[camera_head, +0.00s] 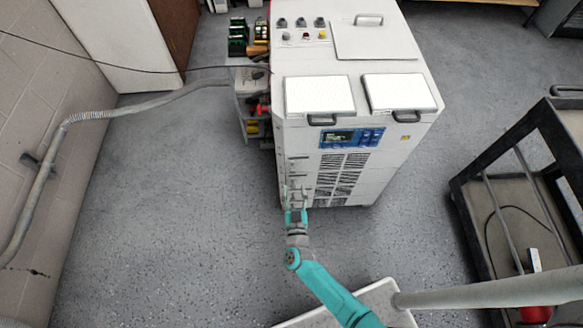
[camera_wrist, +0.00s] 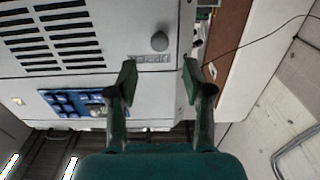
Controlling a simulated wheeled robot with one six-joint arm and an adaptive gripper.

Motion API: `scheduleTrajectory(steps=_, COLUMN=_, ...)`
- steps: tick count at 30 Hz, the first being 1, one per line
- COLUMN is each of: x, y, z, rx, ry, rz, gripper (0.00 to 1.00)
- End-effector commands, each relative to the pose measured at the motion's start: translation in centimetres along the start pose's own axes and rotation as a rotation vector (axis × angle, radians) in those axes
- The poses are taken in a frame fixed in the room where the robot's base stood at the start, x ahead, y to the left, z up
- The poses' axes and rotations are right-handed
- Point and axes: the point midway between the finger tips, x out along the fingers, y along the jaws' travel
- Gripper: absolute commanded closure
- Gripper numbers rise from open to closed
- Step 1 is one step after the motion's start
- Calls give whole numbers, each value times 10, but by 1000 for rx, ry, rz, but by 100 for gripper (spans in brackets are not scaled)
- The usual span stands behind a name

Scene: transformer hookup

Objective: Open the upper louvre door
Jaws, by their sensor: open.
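The white cabinet (camera_head: 290,140) stands ahead with louvred panels on its front. The upper louvres (camera_head: 330,162) lie just under the blue control panel (camera_head: 351,137); that front looks flush and shut. The wrist view appears upside down, with louvre slots (camera_wrist: 62,40) at the left and the control panel (camera_wrist: 75,103) below them. A dark round knob (camera_wrist: 159,41) and a small embossed label (camera_wrist: 153,58) show on the front beyond my fingertips. In the head view my gripper (camera_head: 296,213) is before the cabinet's front left part.
Two white lids (camera_head: 320,95) with dark handles top the cabinet. Electrical parts (camera_head: 250,40) sit at its left. A dark cart (camera_head: 470,175) stands at the right, and a wall pipe (camera_head: 60,130) runs at the left. Grey floor between is clear.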

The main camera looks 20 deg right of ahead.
Motion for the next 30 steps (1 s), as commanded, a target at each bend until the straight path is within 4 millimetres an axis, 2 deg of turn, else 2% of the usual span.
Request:
scheduleTrajectory(steps=3, x=23, y=0, z=-1, rx=1, ry=2, rz=3, gripper=50)
scheduleTrajectory(steps=9, x=57, y=0, z=-1, rx=0, ry=1, rz=2, gripper=50)
scheduleTrajectory(steps=15, x=79, y=0, z=-1, rx=0, ry=1, rz=1, gripper=50)
scheduleTrajectory(steps=27, x=86, y=0, z=0, rx=1, ry=0, rz=-1, gripper=50)
scheduleTrajectory(steps=28, x=86, y=0, z=0, rx=1, ry=0, rz=-1, gripper=52)
scheduleTrajectory(steps=30, x=86, y=0, z=0, rx=1, ry=0, rz=-1, gripper=70)
